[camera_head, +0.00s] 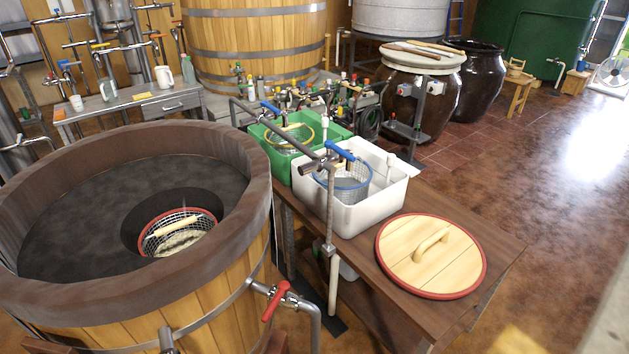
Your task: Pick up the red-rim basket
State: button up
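The red-rim basket (178,240) sits sunk in a round dark opening in the top of the large wooden vat at the left. It is a wire mesh basket with a red rim. A pale wooden handle (174,226) spans its top, and something pale and grainy shows inside it. My gripper does not show in this view.
The wooden vat (262,215) has a thick raised rim. Pipes with a red valve (275,301) stand at its right. A table (440,205) holds a white bin (345,214) with a blue-rim basket (345,186), a green bin (277,166) with a yellow-rim basket (293,127), and a red-edged lid (405,250).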

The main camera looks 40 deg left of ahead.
aim_at(180, 241)
jog(key=z, duration=0.1)
jog(key=k, duration=1.15)
jog(key=u, duration=2.15)
jog(key=i, duration=1)
jog(key=u, duration=0.05)
